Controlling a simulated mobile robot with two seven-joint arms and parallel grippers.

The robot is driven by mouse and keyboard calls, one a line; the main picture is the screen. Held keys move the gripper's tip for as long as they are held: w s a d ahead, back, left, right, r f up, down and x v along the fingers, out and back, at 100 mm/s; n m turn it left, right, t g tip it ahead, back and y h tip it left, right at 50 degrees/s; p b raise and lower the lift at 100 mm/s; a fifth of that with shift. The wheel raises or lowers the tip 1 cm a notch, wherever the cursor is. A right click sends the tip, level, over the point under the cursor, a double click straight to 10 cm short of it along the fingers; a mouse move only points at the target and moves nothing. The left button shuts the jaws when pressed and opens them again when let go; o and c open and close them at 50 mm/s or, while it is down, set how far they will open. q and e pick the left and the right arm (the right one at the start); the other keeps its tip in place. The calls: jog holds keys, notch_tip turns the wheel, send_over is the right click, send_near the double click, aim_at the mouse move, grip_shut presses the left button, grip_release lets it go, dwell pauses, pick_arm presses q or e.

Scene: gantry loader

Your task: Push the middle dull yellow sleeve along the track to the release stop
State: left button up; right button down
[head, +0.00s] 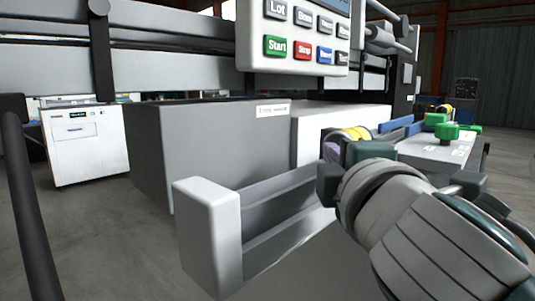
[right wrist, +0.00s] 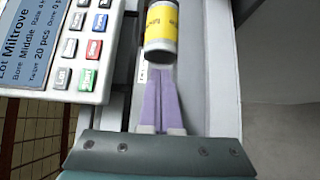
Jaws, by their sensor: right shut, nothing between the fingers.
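A yellow sleeve with a grey end (right wrist: 161,30) lies in the track (right wrist: 205,95) in the right wrist view. In the head view a yellow sleeve (head: 356,133) shows partly behind my right gripper (head: 331,152). The right gripper's purple fingers (right wrist: 160,76) are shut with nothing between them. They point along the track at the sleeve's near end, with their tips close to it; I cannot tell whether they touch. Another yellow piece (head: 446,109) is farther along, by green parts. I cannot make out the release stop. My left gripper is not in view.
A control panel (head: 300,45) with buttons hangs above the track; its screen (right wrist: 38,40) also shows beside my right gripper. A grey trough (head: 285,205) with a pale end block stands in front. Green knobs (head: 447,131) sit at the right. A white cabinet (head: 88,145) stands behind left.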

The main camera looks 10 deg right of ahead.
jog(key=shift+w+d, duration=0.4)
jog(key=shift+d, duration=0.1)
